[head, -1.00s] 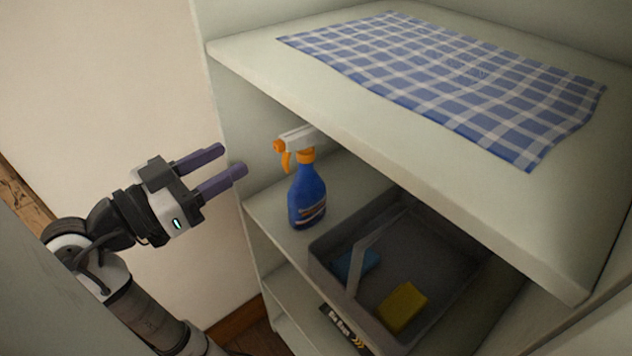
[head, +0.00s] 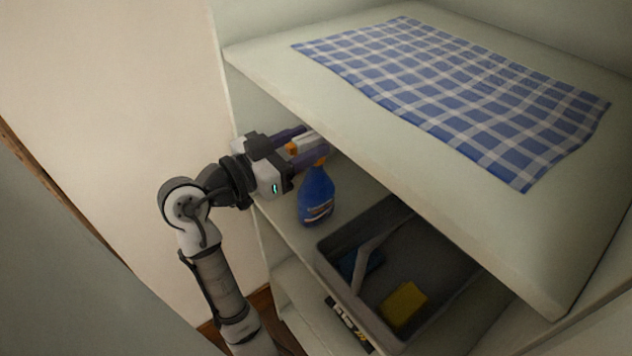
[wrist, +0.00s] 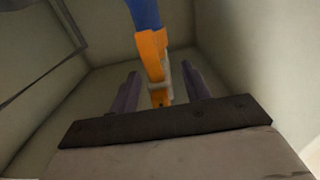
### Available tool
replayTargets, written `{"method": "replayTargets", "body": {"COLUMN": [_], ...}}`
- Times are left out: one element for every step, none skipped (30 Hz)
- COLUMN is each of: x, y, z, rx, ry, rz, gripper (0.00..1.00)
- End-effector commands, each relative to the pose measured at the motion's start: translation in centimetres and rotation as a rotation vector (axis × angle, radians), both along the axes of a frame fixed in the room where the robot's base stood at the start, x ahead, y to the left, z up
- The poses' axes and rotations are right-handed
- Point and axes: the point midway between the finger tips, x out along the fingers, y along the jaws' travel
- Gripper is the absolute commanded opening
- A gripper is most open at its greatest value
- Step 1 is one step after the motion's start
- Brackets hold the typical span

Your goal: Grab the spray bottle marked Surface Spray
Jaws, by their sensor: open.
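The blue spray bottle (head: 317,196) with an orange and white spray head stands upright on the middle shelf, left of the grey tray. Its label is too small to read. My gripper (head: 312,142) is open at the height of the spray head, with its purple fingers reaching under the upper shelf. In the wrist view the orange neck and trigger of the bottle (wrist: 152,55) show between the two open fingers (wrist: 158,90). I cannot tell whether either finger touches it. The fingers partly hide the spray head in the head view.
A grey tray (head: 338,290) with a yellow sponge (head: 403,304) and a blue item (head: 372,262) stands right of the bottle. The upper shelf (head: 400,170), bearing a blue checked cloth (head: 460,95), overhangs my gripper. The cabinet's side panel (head: 226,110) is at the left.

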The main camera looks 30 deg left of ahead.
Motion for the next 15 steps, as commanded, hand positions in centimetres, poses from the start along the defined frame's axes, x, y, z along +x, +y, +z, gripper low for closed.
{"method": "replayTargets", "body": {"x": [0.56,0.80,1.05,1.15,1.22,1.26,1.26,1.25,1.25,1.24,1.24,1.24,1.23,1.23,1.23], "y": [-0.23,-0.31,-0.40,-0.42,-0.44,-0.44,-0.43,-0.43,-0.43,-0.42,-0.42,-0.43,-0.43,-0.43,-0.43], "z": [0.14,0.10,0.06,0.02,-0.01,-0.04,-0.06,-0.07,-0.07,-0.07,-0.07,-0.07,-0.06,-0.06,-0.06], "rx": [-0.001,-0.001,-0.001,-0.001,-0.001,0.000,0.000,0.000,0.000,0.000,0.000,0.000,0.000,0.000,0.000], "ry": [0.001,0.001,0.000,0.000,0.000,0.000,0.000,0.000,0.000,0.000,0.000,0.000,0.000,0.000,0.000], "rz": [-0.001,-0.001,-0.001,0.000,0.001,0.001,0.001,0.001,0.001,0.001,0.001,0.001,0.001,0.001,0.001], "gripper": [0.47,0.47,0.47,0.47,0.47,0.47,0.47,0.47,0.47,0.47,0.46,0.41,0.37,0.33,0.28]}}
